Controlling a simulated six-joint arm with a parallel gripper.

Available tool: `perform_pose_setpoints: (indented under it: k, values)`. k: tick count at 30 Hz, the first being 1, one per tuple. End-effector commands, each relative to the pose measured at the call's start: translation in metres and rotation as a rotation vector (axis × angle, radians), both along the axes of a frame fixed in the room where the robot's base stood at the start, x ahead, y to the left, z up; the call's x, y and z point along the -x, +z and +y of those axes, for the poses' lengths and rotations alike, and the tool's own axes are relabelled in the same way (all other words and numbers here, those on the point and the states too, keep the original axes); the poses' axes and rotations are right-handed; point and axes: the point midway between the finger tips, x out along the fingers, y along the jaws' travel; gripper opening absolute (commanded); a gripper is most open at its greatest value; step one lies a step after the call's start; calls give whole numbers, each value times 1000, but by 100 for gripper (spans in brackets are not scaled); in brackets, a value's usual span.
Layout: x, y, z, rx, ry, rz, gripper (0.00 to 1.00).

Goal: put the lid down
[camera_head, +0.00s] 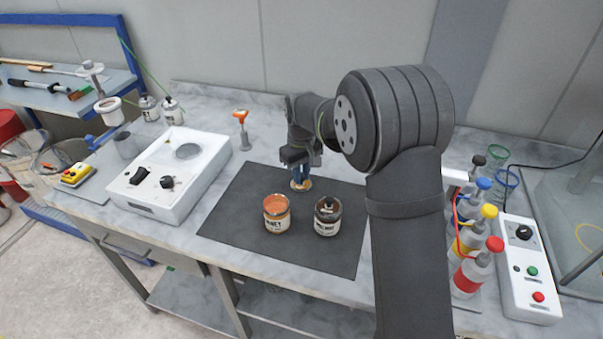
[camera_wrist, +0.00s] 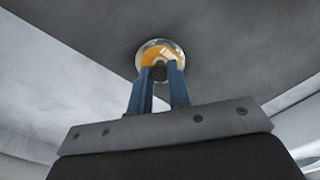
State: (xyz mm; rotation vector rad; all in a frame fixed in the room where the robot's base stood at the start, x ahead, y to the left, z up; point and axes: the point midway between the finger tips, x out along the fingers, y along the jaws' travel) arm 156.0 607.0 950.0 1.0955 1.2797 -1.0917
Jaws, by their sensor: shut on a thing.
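My gripper (camera_head: 300,174) points down over the back part of the dark mat (camera_head: 230,205). Its blue fingers (camera_wrist: 158,88) are shut on the lid (camera_wrist: 158,50), a round silver-rimmed disc with an orange and white face. The lid also shows under the fingertips in the head view (camera_head: 301,185). I cannot tell whether it touches the mat or is just above it. An open jar with orange content (camera_head: 277,214) stands in the middle of the mat, in front of the lid.
A white device with a round plate (camera_head: 172,176) stands left of the mat. An orange-handled tool (camera_head: 241,125) stands behind it. Several bottles with coloured caps (camera_head: 472,240) and a control box (camera_head: 528,265) are on the right. The mat's left and front parts are clear.

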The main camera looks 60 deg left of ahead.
Motion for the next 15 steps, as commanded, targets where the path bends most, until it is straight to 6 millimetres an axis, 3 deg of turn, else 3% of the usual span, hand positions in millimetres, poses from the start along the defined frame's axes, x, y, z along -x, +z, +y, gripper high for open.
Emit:
perform_pose_setpoints:
  k: [7, 8, 10, 15]
  values:
    - [0, -4, 0, 1, 0, 0, 0]
    - [0, -3, 0, 1, 0, 0, 23]
    - [0, -3, 0, 1, 0, 0, 37]
    - [0, -3, 0, 1, 0, 0, 39]
